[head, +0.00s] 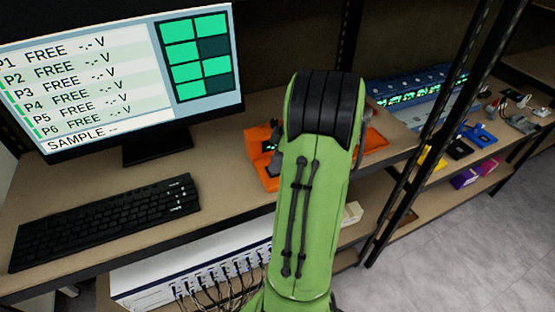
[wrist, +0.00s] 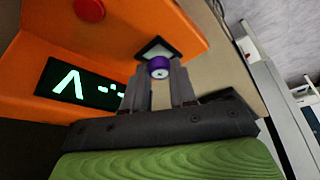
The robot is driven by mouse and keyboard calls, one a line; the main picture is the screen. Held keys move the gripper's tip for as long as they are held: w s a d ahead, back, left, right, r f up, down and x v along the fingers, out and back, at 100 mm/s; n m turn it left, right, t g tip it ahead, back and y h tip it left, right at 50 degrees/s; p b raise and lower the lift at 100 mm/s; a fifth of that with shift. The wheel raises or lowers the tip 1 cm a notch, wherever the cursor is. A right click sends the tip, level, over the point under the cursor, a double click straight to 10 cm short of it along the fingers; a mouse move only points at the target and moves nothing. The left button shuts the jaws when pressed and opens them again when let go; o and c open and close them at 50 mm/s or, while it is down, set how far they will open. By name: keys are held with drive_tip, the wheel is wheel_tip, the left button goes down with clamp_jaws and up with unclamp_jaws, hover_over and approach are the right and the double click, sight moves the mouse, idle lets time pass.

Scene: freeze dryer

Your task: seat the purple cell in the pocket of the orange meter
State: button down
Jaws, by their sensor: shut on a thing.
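The orange meter (head: 262,178) stands on the desk in the head view, partly hidden behind my green arm. In the wrist view the orange meter (wrist: 175,20) fills the upper left, with a red button (wrist: 89,10) and a dark display (wrist: 78,84) showing green characters. My gripper (wrist: 160,80) is shut on the purple cell (wrist: 160,64), whose round end shows between the fingertips. A dark opening with a pale edge (wrist: 153,45) shows in the meter just beyond the cell. I cannot tell whether the cell touches it.
A monitor (head: 120,80) and a black keyboard (head: 105,222) occupy the desk's left side. A blue rack with green lights (head: 420,88) stands at the back right. Dark shelf posts (head: 430,130) rise at the right. A white unit with cables (head: 195,275) sits below the desk.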

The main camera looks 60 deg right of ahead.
drive_tip(key=shift+f+b, duration=0.55)
idle(0.4)
